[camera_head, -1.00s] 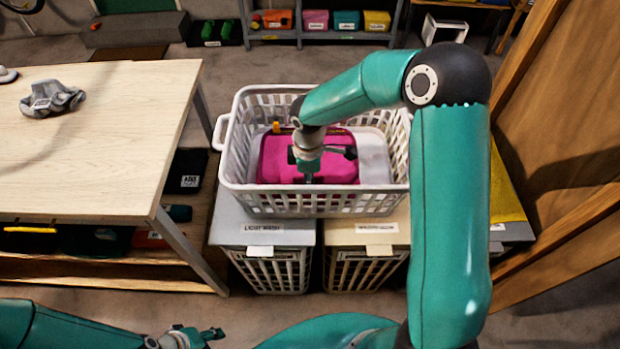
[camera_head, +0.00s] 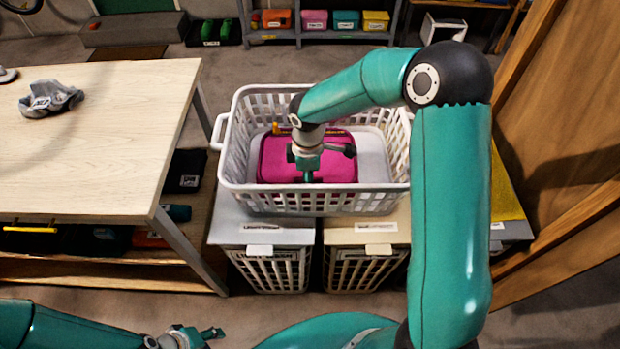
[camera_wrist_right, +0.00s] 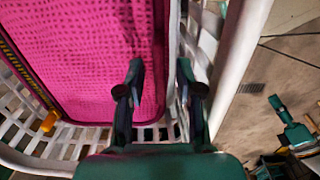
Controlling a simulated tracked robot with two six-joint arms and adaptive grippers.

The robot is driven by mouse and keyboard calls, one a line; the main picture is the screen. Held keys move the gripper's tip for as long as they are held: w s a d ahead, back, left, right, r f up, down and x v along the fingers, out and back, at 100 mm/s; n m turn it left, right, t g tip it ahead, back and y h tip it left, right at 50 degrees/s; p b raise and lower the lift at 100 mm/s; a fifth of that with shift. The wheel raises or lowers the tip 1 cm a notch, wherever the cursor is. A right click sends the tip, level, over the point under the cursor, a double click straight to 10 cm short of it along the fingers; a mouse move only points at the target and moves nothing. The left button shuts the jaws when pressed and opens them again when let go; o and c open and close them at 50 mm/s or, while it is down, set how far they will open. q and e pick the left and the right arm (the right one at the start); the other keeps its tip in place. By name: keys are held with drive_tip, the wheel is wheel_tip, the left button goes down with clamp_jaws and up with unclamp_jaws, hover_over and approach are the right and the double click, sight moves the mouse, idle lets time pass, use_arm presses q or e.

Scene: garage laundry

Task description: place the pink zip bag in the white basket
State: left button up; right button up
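The pink zip bag (camera_head: 335,170) lies inside the white basket (camera_head: 300,203), towards its left and middle. In the right wrist view the bag (camera_wrist_right: 70,65) fills the upper left, with the basket wall (camera_wrist_right: 235,60) beside its edge. My right gripper (camera_head: 309,176) reaches down into the basket over the bag. In the wrist view its two fingers (camera_wrist_right: 161,75) are apart, one over the bag and one past its edge, with nothing clearly gripped. An orange zip pull (camera_wrist_right: 49,121) shows at the bag's corner. My left gripper (camera_head: 210,336) is low in the head view, away from the basket, its opening unclear.
The basket stands on two lidded hampers, one grey-topped (camera_head: 262,235) and one beige-topped (camera_head: 368,232). A wooden table (camera_head: 95,140) with a grey cloth (camera_head: 50,97) is at left. A wooden panel (camera_head: 560,130) is close at right.

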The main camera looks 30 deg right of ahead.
wheel_tip(320, 180, up, 11)
idle(0.3)
idle(0.5)
